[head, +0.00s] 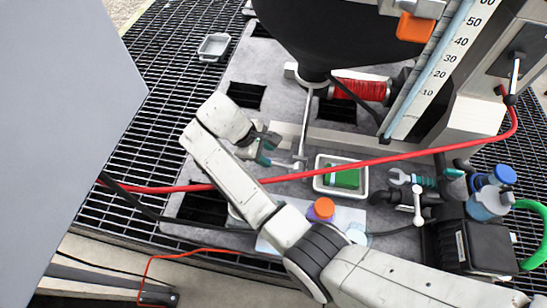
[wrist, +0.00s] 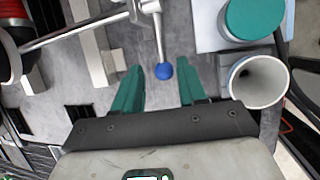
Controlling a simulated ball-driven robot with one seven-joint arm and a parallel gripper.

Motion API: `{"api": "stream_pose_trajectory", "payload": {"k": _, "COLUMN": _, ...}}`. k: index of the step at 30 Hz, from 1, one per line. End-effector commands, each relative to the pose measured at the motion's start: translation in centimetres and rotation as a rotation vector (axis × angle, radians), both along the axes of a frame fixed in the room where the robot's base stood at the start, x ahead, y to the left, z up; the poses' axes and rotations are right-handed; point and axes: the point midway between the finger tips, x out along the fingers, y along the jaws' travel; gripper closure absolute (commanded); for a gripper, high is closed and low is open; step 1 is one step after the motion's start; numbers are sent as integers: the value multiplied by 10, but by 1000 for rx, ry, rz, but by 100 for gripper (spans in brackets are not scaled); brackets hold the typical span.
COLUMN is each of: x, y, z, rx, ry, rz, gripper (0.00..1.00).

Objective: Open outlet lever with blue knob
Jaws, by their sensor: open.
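The blue knob (wrist: 164,72) sits at the end of a thin grey metal lever (wrist: 158,38) in the wrist view. My gripper (wrist: 160,70) has two teal fingers, which stand open on either side of the knob with a gap on both sides. In the head view the lever (head: 304,125) runs down below the dark hopper, and my gripper (head: 271,151) is close to its lower end. I cannot make out the blue knob in the head view.
A red hose (head: 420,155) crosses the bench close to my arm. A white tray (head: 318,183) with a green block and an orange-capped container (head: 324,208) stand to the right. In the wrist view an open white cup (wrist: 260,82) is beside the right finger.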

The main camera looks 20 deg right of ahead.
Motion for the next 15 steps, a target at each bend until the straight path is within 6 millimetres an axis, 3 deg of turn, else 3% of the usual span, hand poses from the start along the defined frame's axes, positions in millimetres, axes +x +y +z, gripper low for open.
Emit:
{"api": "stream_pose_trajectory", "payload": {"k": 6, "x": -3, "y": -15, "z": -33, "rx": -1, "ry": 2, "rz": -1, "gripper": 59}}
{"api": "stream_pose_trajectory", "payload": {"k": 15, "x": -4, "y": -23, "z": -50, "rx": 0, "ry": -2, "rz": 0, "gripper": 59}}
